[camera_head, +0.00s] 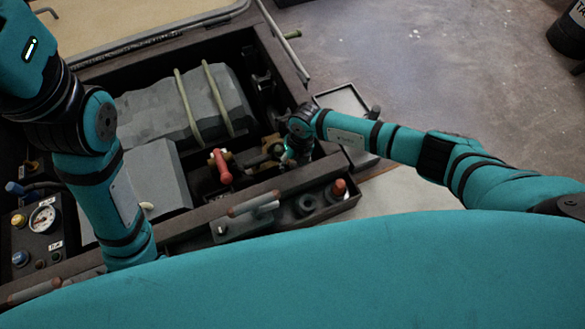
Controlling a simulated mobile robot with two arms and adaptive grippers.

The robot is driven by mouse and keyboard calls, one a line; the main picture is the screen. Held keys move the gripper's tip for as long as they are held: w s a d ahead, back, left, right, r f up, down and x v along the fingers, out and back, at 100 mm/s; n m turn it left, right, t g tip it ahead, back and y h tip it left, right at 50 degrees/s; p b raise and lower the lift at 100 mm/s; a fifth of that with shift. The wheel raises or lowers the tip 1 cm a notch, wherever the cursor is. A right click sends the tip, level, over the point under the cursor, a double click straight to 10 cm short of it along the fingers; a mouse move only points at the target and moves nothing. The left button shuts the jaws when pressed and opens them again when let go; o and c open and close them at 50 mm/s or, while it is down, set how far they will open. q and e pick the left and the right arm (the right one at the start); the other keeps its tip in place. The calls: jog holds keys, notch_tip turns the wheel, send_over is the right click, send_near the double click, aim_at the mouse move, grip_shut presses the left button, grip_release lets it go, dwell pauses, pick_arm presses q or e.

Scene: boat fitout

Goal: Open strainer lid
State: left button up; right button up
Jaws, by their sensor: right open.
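My right gripper (276,152) is inside the dark open bay, at the right side, pointing left and down. It is open, but its fingers are small and dark here. Brownish, brass-like fittings (251,159) sit close beside its fingers. I cannot make out the strainer lid clearly, and the gripper and wrist may hide it. I cannot tell whether the fingers touch anything. My left arm comes down on the left, and its gripper is hidden behind my own teal body.
A red-handled valve (221,166) stands just left of the right gripper. A strapped grey block (165,108) fills the back of the bay. A gauge panel (36,235) is at left. A front ledge (235,208) with a bar handle borders the bay.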

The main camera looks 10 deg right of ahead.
jog(key=shift+a+f, duration=0.1)
jog(key=shift+f, duration=0.4)
grip_shut()
